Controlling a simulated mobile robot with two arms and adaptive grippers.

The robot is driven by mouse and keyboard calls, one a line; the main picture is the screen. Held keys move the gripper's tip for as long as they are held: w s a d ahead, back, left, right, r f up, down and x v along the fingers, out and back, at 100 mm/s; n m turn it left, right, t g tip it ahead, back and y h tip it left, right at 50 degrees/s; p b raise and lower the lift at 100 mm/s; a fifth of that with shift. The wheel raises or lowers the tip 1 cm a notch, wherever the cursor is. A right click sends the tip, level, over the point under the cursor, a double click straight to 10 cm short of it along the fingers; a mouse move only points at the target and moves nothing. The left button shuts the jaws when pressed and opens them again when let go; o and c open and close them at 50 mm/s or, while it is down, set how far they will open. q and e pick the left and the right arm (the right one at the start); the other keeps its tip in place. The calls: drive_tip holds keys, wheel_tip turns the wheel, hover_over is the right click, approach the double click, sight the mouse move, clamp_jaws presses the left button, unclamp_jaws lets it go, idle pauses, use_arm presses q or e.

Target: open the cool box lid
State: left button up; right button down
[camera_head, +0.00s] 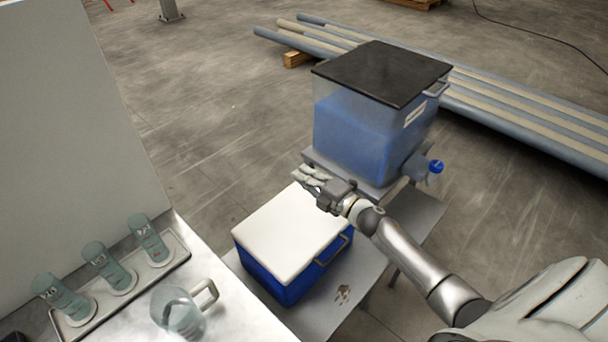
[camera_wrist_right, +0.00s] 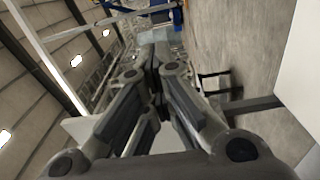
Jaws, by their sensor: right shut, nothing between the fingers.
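The cool box (camera_head: 277,275) is blue with a white lid (camera_head: 292,227) and a grey handle on its right side. It stands on a low grey bench, and its lid lies flat and closed on top. My right gripper (camera_head: 309,178) is at the lid's far right corner, in front of the blue water container; I cannot tell whether it touches the lid. In the right wrist view my right gripper (camera_wrist_right: 152,58) shows its fingers together with nothing between them. My left gripper is in neither view.
A clear container of blue liquid (camera_head: 352,133) with a black lid and a blue tap (camera_head: 435,166) stands behind the cool box. Pipes (camera_head: 520,126) lie behind.

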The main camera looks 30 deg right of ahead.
drive_tip(key=c, duration=2.2)
unclamp_jaws()
drive_tip(key=o, duration=0.5)
drive_tip(key=shift+s, duration=0.1)
drive_tip(key=v, duration=1.2)
drive_tip(key=shift+c, duration=0.2)
